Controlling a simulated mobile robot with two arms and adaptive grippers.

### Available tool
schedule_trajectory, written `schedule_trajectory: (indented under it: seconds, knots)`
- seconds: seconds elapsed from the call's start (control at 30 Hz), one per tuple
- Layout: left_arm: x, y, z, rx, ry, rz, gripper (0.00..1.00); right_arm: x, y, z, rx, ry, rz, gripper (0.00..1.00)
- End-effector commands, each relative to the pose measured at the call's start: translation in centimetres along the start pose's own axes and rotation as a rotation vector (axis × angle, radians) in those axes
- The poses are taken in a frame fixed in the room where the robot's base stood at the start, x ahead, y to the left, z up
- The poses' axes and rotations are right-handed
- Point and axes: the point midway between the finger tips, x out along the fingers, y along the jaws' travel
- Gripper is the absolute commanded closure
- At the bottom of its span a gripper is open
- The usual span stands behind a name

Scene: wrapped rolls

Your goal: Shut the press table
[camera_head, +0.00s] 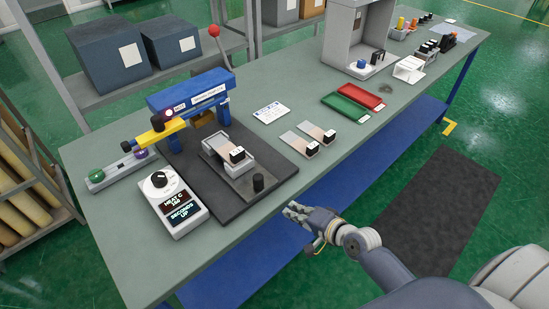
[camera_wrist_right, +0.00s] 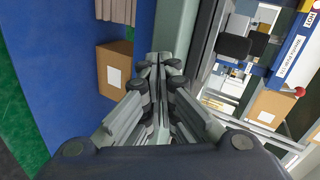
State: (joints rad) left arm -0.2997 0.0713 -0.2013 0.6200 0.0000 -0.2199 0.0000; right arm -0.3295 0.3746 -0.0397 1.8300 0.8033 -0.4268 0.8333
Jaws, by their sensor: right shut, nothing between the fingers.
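The press table (camera_head: 243,180) is a grey sliding plate with a black knob (camera_head: 258,183) at its front end. It sits out in front of the blue press head (camera_head: 190,91), on a dark base plate (camera_head: 270,158). A sample strip with a black-and-white block (camera_head: 237,155) lies on it. The press has a lever with a red ball (camera_head: 214,31). My right gripper (camera_head: 291,209) is shut and empty by the bench's front edge, right of and nearer than the knob. Its closed fingers show in the right wrist view (camera_wrist_right: 160,62). My left gripper is out of view.
A control box (camera_head: 172,203) with a dial stands left of the base plate. Two sample strips (camera_head: 309,139), a red tray (camera_head: 354,95) and a green tray (camera_head: 345,109) lie to the right. A blue lower shelf (camera_head: 345,170) runs under the bench.

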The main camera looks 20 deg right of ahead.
Motion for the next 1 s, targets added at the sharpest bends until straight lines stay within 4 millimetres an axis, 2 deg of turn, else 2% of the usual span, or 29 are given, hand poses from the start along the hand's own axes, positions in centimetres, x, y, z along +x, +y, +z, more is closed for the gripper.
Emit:
schedule_trajectory:
  seconds: [0.03, 0.1, 0.2, 0.33, 0.47, 0.8, 1.0]
  knots:
    - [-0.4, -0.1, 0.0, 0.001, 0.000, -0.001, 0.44, -0.6, -2.8, -1.3, 0.058, 0.011, -0.057, 1.00]
    - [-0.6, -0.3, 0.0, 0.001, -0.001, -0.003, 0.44, -1.2, -5.4, -2.1, 0.134, 0.012, -0.116, 1.00]
    - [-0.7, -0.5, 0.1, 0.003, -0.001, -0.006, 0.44, -1.6, -7.4, -2.7, 0.198, 0.010, -0.165, 1.00]
    - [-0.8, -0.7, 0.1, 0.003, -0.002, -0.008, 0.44, -1.0, -8.0, -2.9, 0.218, 0.009, -0.177, 1.00]
    - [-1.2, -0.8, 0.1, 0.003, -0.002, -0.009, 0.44, 0.7, -8.4, -3.0, 0.215, 0.010, -0.177, 1.00]
    - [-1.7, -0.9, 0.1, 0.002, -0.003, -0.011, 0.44, 7.2, -9.4, -3.2, 0.213, 0.011, -0.175, 1.00]
    - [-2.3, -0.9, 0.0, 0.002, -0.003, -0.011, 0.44, 10.0, -10.6, -3.4, 0.210, 0.011, -0.175, 1.00]
